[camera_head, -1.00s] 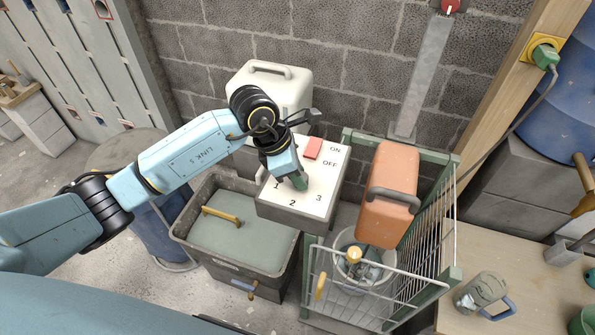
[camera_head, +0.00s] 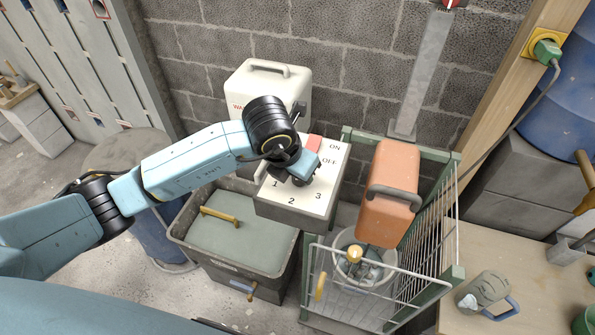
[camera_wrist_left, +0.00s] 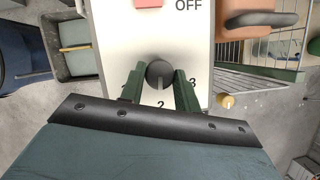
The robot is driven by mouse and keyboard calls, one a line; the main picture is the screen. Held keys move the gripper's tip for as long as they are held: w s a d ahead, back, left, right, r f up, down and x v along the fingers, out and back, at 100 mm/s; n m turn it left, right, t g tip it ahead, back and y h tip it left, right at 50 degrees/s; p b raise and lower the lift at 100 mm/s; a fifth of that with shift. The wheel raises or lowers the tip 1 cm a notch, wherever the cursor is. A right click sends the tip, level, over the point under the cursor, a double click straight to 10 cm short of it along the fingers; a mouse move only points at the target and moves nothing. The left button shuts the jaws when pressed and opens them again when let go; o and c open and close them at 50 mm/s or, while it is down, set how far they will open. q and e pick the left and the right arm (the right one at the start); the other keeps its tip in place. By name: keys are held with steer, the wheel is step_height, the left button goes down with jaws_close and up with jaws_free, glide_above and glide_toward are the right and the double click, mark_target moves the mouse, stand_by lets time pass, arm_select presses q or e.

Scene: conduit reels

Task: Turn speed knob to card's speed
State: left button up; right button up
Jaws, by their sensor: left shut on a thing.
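The white-topped control box (camera_head: 328,181) carries a red ON/OFF switch (camera_head: 314,142) and the numbers 1, 2 and 3. The dark round speed knob (camera_wrist_left: 160,74) sits above the 2 in the left wrist view. A small pale mark on its near side appears to face the 2. My left gripper (camera_head: 302,178) is over the box, its green fingers (camera_wrist_left: 160,84) on either side of the knob and shut on it. In the head view the gripper hides most of the knob. I cannot make out a speed card. My right gripper is not in view.
An orange box with a grey handle (camera_head: 388,195) stands right of the control box, over a wire-sided green frame (camera_head: 455,200) with a bucket. A white case (camera_head: 265,85) is behind, against the block wall.

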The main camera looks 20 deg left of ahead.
arm_select(q)
steer(key=shift+n, duration=0.4)
steer(key=o, duration=1)
steer(key=v, duration=1.3)
steer(key=shift+s+d+r+b, duration=0.1)
steer(key=shift+s+r+b, duration=0.15)
steer(key=shift+b, duration=0.15)
steer(key=shift+w, duration=0.1)
